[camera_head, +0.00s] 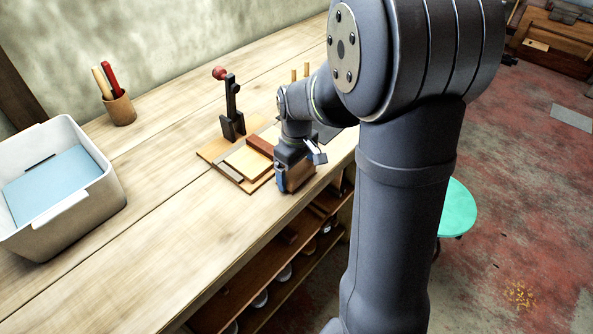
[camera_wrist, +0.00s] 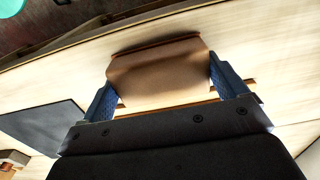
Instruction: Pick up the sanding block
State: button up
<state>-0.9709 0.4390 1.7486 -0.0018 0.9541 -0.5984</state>
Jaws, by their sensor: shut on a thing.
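The sanding block (camera_wrist: 158,75) is a brown block between the two blue fingers of my gripper (camera_wrist: 165,90) in the wrist view. The fingers touch its left and right sides, so my gripper is shut on it. In the head view, my gripper (camera_head: 296,184) is low over the front edge of the workbench, just right of a wooden board with a clamp. The block (camera_head: 303,176) shows there only in part, behind the fingers. I cannot tell whether its underside touches the bench.
The clamp (camera_head: 232,108) with a red knob stands on a board (camera_head: 251,187) with wooden pieces. A white bin (camera_head: 75,212) holding a blue item and a pen cup (camera_head: 120,110) stand at left. A dark mat (camera_wrist: 45,127) lies beside the block. Bare bench (camera_head: 150,260) lies front left.

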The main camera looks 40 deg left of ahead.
aim_at(296, 168)
jog(key=shift+r, duration=0.4)
notch_tip(296, 168, up, 3)
jog(key=shift+f, duration=0.1)
jog(key=w+d+r, duration=0.4)
jog(key=d+r, duration=0.3)
jog(key=d, duration=0.3)
jog(key=shift+w+d, duration=0.25)
jog(key=shift+d, duration=0.15)
